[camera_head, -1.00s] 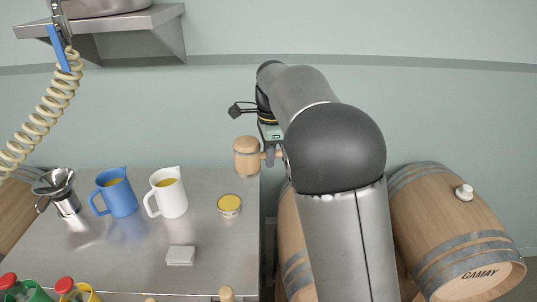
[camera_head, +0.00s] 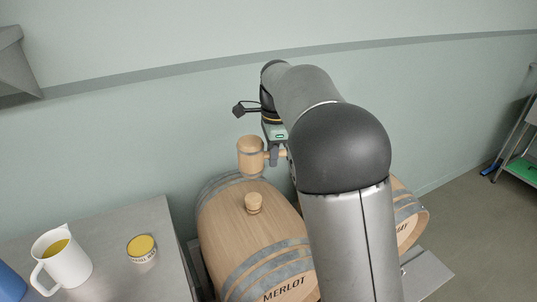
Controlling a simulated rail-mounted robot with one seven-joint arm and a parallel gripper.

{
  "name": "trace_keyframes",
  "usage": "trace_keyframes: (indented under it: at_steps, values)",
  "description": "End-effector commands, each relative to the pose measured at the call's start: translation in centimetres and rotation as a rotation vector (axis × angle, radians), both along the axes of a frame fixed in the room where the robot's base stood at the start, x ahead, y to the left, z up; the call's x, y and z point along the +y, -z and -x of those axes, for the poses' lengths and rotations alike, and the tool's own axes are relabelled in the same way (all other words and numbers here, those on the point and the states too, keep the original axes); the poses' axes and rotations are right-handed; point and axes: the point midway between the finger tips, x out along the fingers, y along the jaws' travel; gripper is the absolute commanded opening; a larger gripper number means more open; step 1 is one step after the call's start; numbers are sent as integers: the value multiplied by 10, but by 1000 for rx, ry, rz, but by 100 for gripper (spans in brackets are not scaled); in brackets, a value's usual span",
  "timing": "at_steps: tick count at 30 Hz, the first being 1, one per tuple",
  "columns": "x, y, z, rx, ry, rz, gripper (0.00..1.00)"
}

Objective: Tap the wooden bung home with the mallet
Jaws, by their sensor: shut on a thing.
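The mallet has a pale wooden head (camera_head: 250,156) and hangs to the left of my gripper (camera_head: 277,154). My gripper is shut on its handle, and the fingertips are partly hidden beside my arm. The wooden bung (camera_head: 253,203) stands upright in the top of the barrel marked MERLOT (camera_head: 230,232) and sticks up above the staves. The mallet head is above and behind the bung in the picture, apart from it. My arm hides the barrel's right side.
A second barrel (camera_head: 408,218) shows partly behind my arm on the right. A steel table (camera_head: 110,270) at left holds a white jug (camera_head: 62,262) and a yellow-topped tin (camera_head: 142,248). A steel shelf (camera_head: 15,70) is on the wall. Floor at right is open.

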Motion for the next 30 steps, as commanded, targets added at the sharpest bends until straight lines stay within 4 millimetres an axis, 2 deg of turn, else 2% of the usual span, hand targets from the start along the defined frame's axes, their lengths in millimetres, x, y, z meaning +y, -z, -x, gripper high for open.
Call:
trace_keyframes:
  at_steps: [8, 22, 30]
  values:
    - [-1, -4, 0, -3, 1, -4, 0]
    - [-1, 34, -1, -3, 2, -4, 0]
    - [-1, 43, -1, -3, 1, -4, 0]
